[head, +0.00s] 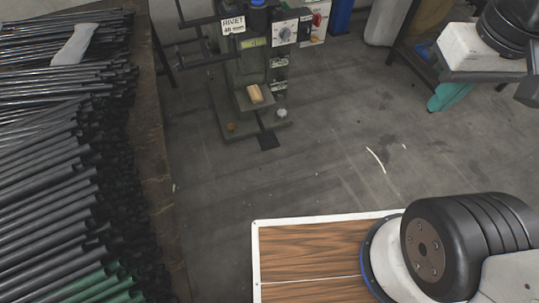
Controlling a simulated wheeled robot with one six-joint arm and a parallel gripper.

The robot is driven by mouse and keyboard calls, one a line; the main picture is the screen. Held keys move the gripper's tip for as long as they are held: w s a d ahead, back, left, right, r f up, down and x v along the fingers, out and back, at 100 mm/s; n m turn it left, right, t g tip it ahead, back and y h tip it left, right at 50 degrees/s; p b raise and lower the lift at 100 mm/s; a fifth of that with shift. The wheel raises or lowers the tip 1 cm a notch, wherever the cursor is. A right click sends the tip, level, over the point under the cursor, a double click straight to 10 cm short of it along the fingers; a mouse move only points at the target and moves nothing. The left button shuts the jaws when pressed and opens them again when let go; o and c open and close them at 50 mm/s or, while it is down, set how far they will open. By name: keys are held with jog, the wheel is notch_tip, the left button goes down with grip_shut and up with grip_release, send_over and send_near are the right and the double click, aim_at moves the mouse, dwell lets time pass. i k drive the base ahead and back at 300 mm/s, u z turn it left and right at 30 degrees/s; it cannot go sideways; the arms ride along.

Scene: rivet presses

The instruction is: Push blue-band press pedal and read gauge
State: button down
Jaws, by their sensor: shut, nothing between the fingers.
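A dark green press (245,70) stands on the floor at the upper middle of the head view, with its top cut off by the frame. A blue piece (258,3) shows at its top edge; I cannot tell if it is a full band. A sign reading RIVET (233,25) hangs at its left. A dark flat pedal-like plate (268,141) lies at the front of the base. My gripper is not in view; dark arm joints show at the right.
A bench edge (150,130) with stacked black tubes (50,160) fills the left side. A wood-grain panel with a white edge (310,250) is at the bottom. A red-and-white box (316,22) stands behind the press. The grey floor (340,150) between is mostly clear.

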aim_at(268, 140)
jog(key=z, duration=0.7)
jog(key=i, duration=0.7)
jog(key=u, duration=1.75)
